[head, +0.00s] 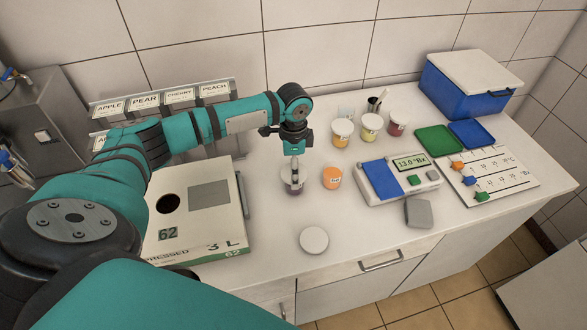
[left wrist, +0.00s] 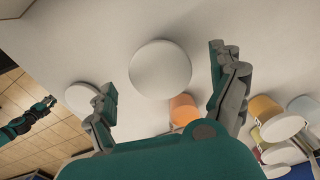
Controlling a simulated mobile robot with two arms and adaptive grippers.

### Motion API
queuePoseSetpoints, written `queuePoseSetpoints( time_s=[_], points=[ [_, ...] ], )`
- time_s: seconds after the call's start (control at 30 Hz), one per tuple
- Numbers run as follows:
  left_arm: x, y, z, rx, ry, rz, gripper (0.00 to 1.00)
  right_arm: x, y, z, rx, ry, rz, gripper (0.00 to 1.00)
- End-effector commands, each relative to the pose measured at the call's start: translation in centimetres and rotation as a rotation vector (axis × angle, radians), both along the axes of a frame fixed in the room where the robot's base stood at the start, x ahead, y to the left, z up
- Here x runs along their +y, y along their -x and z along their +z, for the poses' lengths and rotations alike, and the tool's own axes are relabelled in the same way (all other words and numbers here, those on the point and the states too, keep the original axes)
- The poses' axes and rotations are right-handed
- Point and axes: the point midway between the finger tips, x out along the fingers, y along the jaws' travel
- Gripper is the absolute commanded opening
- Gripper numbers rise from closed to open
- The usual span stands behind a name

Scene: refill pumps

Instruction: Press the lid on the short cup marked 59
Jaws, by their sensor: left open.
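My left gripper (head: 294,162) is open and points down right above a short purple cup (head: 293,188) on the counter. In the left wrist view a white round lid (left wrist: 160,69) lies between the spread fingers, apart from both; it appears to sit on that cup and hides it. I cannot tell whether it is fully seated, and I cannot read the cup's number. A second white lid (head: 314,240) lies flat on the counter near the front edge. A short orange cup (head: 332,179) without a lid stands just right. My right gripper (left wrist: 46,104) shows small in the left wrist view.
A white box marked 62 (head: 225,237) stands left of the purple cup. Several lidded cups (head: 371,126) stand behind. A device with a display (head: 397,180) and a grey block (head: 418,213) are to the right. The counter front around the loose lid is clear.

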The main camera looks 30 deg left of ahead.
Motion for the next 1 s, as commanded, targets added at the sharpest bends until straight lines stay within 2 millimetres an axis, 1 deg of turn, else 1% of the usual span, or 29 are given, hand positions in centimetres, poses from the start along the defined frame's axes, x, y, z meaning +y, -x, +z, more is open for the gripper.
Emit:
queuePoseSetpoints(
  time_s=[0.03,0.2,0.4,0.5,0.67,0.77,1.0],
  points=[
    [0.0,-0.1,1.0,-0.005,0.001,-0.001,0.93,0.0,0.0,0.0,0.0,0.0,0.0,0.0],
    [0.0,-0.1,4.8,-0.006,0.001,-0.001,0.93,0.1,0.0,0.0,-0.001,-0.001,0.0,0.0],
    [-0.1,-0.1,8.6,-0.004,0.0,-0.001,0.93,0.1,0.0,0.0,-0.001,-0.001,-0.001,0.0],
    [-0.1,0.0,9.7,-0.002,0.001,0.0,0.93,0.1,0.0,0.0,-0.001,-0.001,-0.001,0.0],
    [-0.1,0.0,10.9,-0.001,0.0,0.0,0.93,0.1,0.0,0.3,-0.001,-0.001,-0.001,0.0],
    [-0.1,0.1,11.6,-0.001,0.001,0.0,0.93,0.1,0.0,1.1,-0.001,-0.001,-0.001,0.0],
    [-0.1,0.1,13.4,-0.001,0.001,-0.001,0.93,0.1,0.0,3.7,-0.001,-0.001,-0.001,0.0]
  ],
)
